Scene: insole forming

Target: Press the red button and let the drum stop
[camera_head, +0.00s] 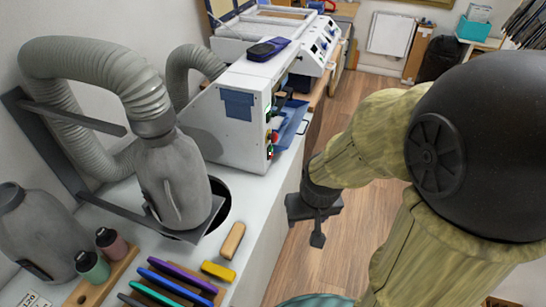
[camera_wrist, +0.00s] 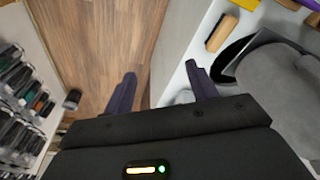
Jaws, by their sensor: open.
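The white machine (camera_head: 232,118) stands on the bench. Its narrow front, facing right, carries small coloured controls. A red button (camera_head: 270,153) sits low on that face, close to a green one; the controls are tiny and partly seen edge-on. I cannot make out the drum or whether it turns. My gripper (camera_head: 310,222) hangs over the floor just right of the bench edge, nearer than the machine front and apart from it. In the wrist view my gripper (camera_wrist: 162,86) has its two fingers spread with nothing between them.
A blue tray (camera_head: 292,122) juts from the machine front. Grey hoses and a grey canister (camera_head: 173,185) stand left on the bench, near a wooden block (camera_head: 232,240) and coloured tools. The wooden floor (camera_head: 338,120) right of the bench is clear. A rack (camera_wrist: 20,85) shows in the wrist view.

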